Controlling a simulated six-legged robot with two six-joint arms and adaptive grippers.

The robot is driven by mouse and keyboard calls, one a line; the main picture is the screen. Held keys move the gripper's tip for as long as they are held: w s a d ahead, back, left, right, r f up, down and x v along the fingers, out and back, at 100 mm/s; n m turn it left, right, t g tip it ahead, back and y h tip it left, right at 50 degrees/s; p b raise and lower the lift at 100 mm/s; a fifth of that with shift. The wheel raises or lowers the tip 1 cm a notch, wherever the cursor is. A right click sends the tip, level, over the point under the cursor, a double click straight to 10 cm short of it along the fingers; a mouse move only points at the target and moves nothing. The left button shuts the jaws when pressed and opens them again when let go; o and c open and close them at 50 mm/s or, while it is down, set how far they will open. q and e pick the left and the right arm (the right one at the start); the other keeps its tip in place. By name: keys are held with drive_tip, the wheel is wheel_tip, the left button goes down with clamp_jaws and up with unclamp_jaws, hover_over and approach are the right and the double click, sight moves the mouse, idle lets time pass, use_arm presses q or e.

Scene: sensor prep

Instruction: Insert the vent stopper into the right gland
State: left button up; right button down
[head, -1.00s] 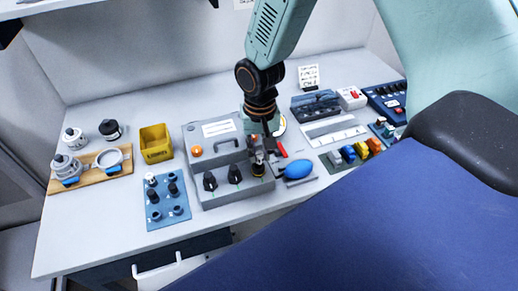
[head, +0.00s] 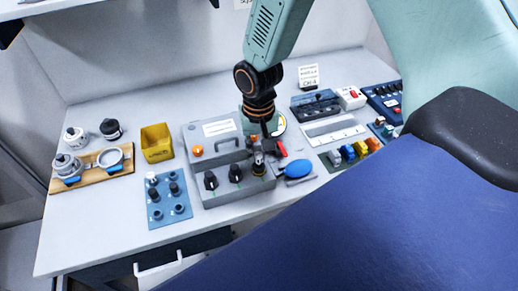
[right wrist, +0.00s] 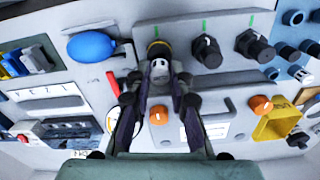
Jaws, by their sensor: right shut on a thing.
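My right gripper (head: 258,154) is over the right end of the grey box's (head: 225,193) front ledge. In the right wrist view its fingers (right wrist: 159,84) are shut on a small pale vent stopper (right wrist: 160,68) with dark dots. The right gland (right wrist: 157,46), dark with a yellow ring, lies directly in line beyond the stopper. The gland also shows just under the fingers in the head view (head: 259,170). The fingers and stopper partly hide it, and I cannot tell whether the stopper touches or enters it. My left gripper is not in view.
Two black-topped glands (head: 211,181) (head: 235,174) stand left of the right gland. A blue bulb (head: 299,169) and a red-handled tool (head: 281,149) lie close on the right. A blue tray (head: 157,217) with several fittings and a yellow bin (head: 156,143) are left of the box.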

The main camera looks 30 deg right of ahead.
drive_tip(key=shift+f, duration=0.1)
idle(0.7)
drive_tip(key=shift+f, duration=1)
idle(1.4)
drive_tip(key=c, duration=1.1)
unclamp_jaws()
drive_tip(key=shift+c, duration=0.2)
drive_tip(key=shift+r, duration=0.15)
drive_tip(key=shift+r+p, duration=3.25)
drive_tip(key=shift+r, duration=0.2)
